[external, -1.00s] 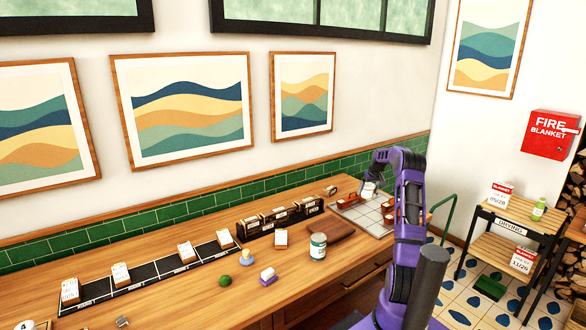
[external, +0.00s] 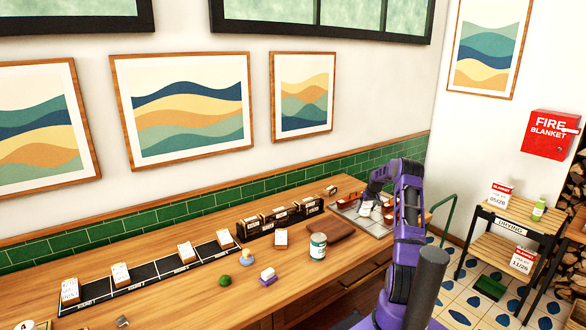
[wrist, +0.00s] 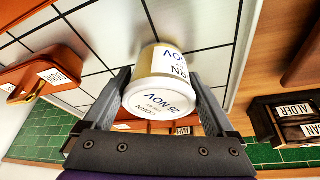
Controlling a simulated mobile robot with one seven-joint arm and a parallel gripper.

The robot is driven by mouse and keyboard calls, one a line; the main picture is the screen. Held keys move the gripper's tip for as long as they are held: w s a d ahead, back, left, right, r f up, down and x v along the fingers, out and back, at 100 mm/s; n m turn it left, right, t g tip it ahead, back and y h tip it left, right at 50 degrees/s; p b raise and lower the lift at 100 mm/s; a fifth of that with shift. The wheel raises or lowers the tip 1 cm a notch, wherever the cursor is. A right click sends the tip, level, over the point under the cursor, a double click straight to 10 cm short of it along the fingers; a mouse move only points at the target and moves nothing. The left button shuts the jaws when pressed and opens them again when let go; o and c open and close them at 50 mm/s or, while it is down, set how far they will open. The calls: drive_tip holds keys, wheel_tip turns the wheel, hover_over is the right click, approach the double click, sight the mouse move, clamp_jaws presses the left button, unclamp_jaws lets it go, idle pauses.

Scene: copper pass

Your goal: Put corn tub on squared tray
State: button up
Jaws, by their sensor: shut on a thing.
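The corn tub (wrist: 160,83) is a small white tub with a tan band and a label on its lid, partly reading "RN" and "25 NOV" in the wrist view. My gripper (wrist: 163,95) is shut on it, with one finger on each side. The squared tray (wrist: 203,68) is a pale surface with dark grid lines, close behind the tub. In the external view the tub (external: 365,209) is held low over the squared tray (external: 375,228) at the counter's right end. I cannot tell whether the tub touches the tray.
A brown leather mat (external: 329,230), a dark labelled rack (external: 280,219) and a green jar (external: 318,246) stand left of the tray.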

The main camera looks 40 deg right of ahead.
drive_tip(key=shift+f, duration=0.1)
drive_tip(key=o, duration=1.2)
drive_tip(key=shift+s+r, duration=0.1)
drive_tip(key=shift+r, duration=0.4)
drive_tip(key=v, duration=1.1)
drive_tip(key=shift+r, duration=0.1)
